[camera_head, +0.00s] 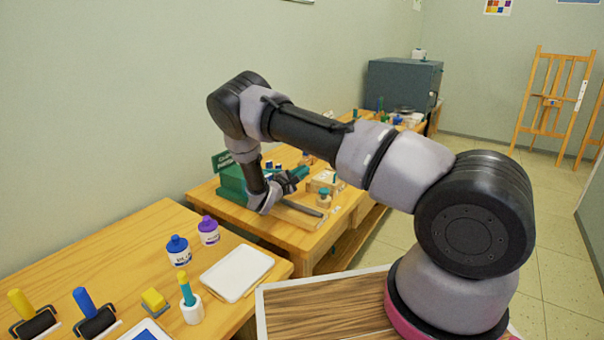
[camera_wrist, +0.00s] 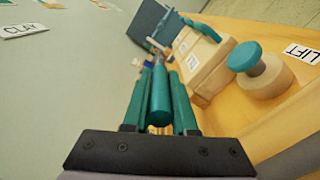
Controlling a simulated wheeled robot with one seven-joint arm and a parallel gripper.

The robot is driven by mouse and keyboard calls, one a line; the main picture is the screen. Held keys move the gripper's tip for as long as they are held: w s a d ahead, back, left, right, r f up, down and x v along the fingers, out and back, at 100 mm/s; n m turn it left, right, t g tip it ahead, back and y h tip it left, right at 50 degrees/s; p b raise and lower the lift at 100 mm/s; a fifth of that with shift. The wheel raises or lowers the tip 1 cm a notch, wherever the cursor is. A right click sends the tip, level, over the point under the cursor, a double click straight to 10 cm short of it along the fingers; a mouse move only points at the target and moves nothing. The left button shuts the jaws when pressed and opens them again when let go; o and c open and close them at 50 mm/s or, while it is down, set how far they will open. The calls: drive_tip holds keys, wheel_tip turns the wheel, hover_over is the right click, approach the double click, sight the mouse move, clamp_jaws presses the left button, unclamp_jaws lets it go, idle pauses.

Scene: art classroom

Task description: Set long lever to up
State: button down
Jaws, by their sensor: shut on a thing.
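The long lever (camera_wrist: 160,96) shows in the wrist view as a teal cylindrical grip on a thinner shaft running away from me. My gripper (camera_wrist: 158,82) is shut on this teal grip, with one finger along each side. In the head view my gripper (camera_head: 288,183) is over the far workbench, and a teal piece (camera_head: 301,172) shows at its fingers. The lever's base is mostly hidden in both views, and I cannot tell its exact angle.
A teal knob (camera_wrist: 244,57) on a round wooden base stands right of the lever, near a LIFT label (camera_wrist: 302,53). A green box (camera_head: 231,181) stands beside my wrist. Paint bottles (camera_head: 179,251) and a white tray (camera_head: 236,272) occupy the nearer table.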

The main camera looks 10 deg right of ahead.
drive_tip(key=r+n, duration=0.1)
drive_tip(key=r, duration=0.1)
drive_tip(key=w+a+r+n, duration=0.1)
drive_tip(key=r, duration=0.2)
drive_tip(key=w+a+r+n, duration=0.1)
drive_tip(key=r, duration=0.2)
drive_tip(key=shift+w+a+r, duration=0.1)
drive_tip(key=shift+a+r, duration=0.1)
drive_tip(key=shift+a, duration=0.05)
drive_tip(key=w+a+r+n, duration=1)
drive_tip(key=w+a+r, duration=0.4)
drive_tip(key=c, duration=0.8)
unclamp_jaws()
drive_tip(key=shift+c, duration=0.2)
drive_tip(key=shift+o, duration=0.5)
drive_tip(key=shift+r, duration=0.1)
